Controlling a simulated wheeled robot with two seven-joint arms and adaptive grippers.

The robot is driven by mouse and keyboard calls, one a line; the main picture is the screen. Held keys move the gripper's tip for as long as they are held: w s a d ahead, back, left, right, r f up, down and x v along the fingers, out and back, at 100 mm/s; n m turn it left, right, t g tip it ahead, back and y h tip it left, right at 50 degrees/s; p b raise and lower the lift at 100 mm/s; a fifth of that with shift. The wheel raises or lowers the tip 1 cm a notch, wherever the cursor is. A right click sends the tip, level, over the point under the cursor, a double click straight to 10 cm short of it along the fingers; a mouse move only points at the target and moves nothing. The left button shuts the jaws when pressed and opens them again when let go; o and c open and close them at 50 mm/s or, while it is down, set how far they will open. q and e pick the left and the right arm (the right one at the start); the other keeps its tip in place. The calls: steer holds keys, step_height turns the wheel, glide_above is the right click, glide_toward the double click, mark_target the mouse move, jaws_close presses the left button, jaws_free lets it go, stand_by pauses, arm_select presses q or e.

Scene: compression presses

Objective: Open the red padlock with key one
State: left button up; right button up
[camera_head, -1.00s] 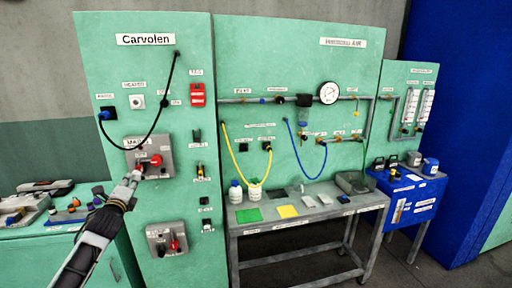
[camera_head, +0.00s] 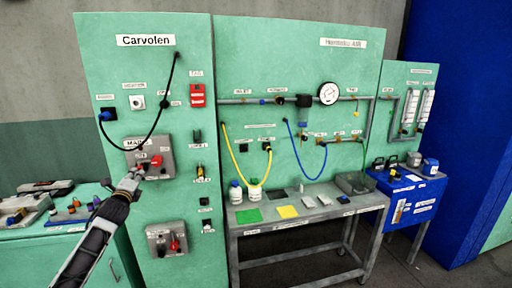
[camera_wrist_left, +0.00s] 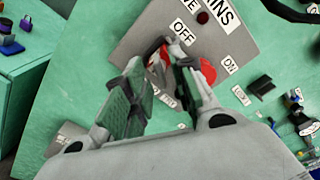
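The red padlock (camera_wrist_left: 155,64) hangs by a dark shackle at the mains switch, beside its red knob (camera_wrist_left: 208,71). In the head view the padlock is small and partly behind my left gripper (camera_head: 137,173); the red knob (camera_head: 156,160) shows just right of it. In the wrist view my left gripper (camera_wrist_left: 160,72) has its two fingers apart, one on each side of the padlock's lower part. Whether they touch it I cannot tell. No key can be made out between the fingers or elsewhere. My right gripper is out of view.
A lower grey switch box (camera_head: 162,240) with red parts sits under the mains box (camera_head: 135,158). A black cable (camera_head: 150,134) loops above it. A bench (camera_head: 50,234) with small coloured items stands at left. A grey table (camera_head: 300,216) stands at right.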

arm_select(q)
steer(key=shift+c, duration=0.3)
jaws_close()
steer(key=shift+a+r, duration=0.1)
steer(key=shift+r, duration=0.05)
stand_by(1.5)
